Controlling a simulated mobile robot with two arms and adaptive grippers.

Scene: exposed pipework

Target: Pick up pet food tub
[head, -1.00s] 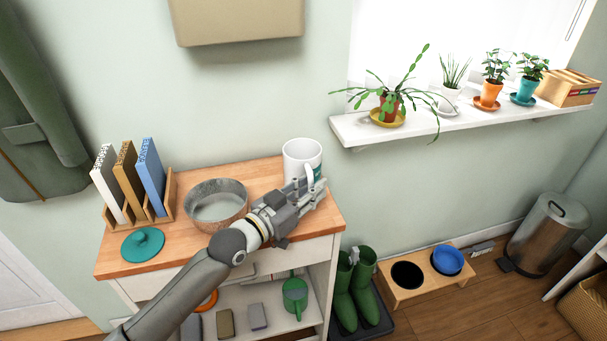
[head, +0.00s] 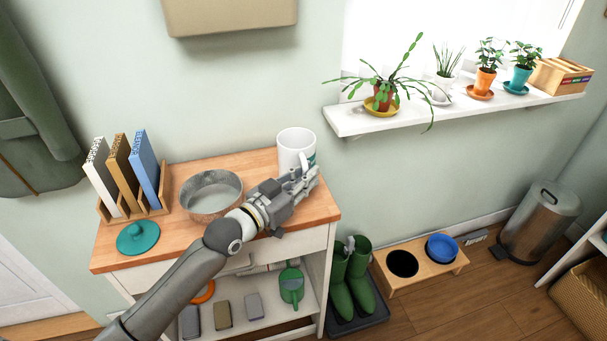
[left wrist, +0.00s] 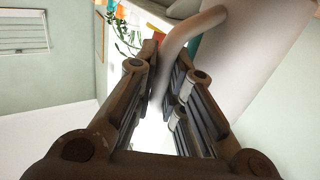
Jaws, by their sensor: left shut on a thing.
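The pet food tub (head: 292,147) appears to be the white, mug-like container with a side handle and a teal marking, upright at the right back of the wooden cabinet top. My left gripper (head: 305,183) is at its near side, shut on the handle. In the left wrist view, the curved handle (left wrist: 188,32) runs down between the fingers of my left gripper (left wrist: 165,75), and the pale tub wall (left wrist: 245,60) stands to the right. The fingers hide part of the tub's lower side, so I cannot tell whether its base touches the top. My right gripper is not in view.
A metal bowl (head: 211,205) sits close left of my left gripper, with a teal lid (head: 138,238) and book rack (head: 163,202) farther left. The cabinet top (head: 180,250) ends just right of my gripper. A plant shelf (head: 355,122) is right of the tub.

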